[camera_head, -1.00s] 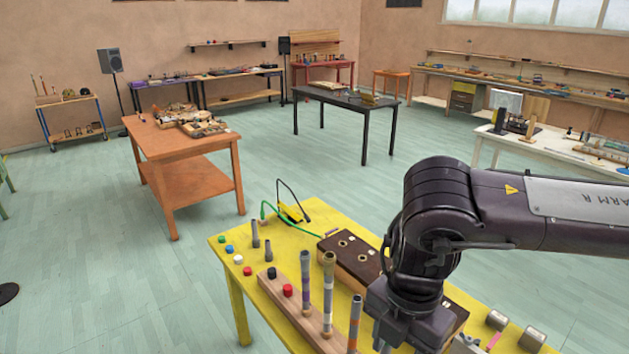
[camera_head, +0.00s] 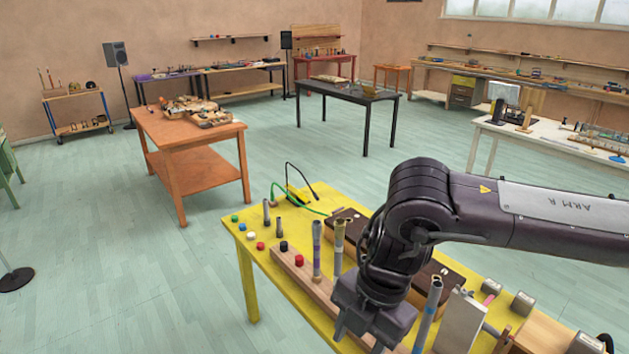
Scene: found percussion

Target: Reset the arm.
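My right arm (camera_head: 425,210) reaches in from the right over the yellow table (camera_head: 262,272). Its dark gripper (camera_head: 360,338) points down at the bottom middle, in front of part of the wooden tube rack. Its two fingers show apart, with nothing seen held between them; the lower one is at the frame's bottom edge. My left gripper is not in view.
Grey tubes stand upright near the gripper: one (camera_head: 317,248) on the wooden rack (camera_head: 290,272), another (camera_head: 428,312) to the gripper's right. A dark brown box (camera_head: 345,222) lies behind the arm. An orange table (camera_head: 190,138) stands beyond open floor.

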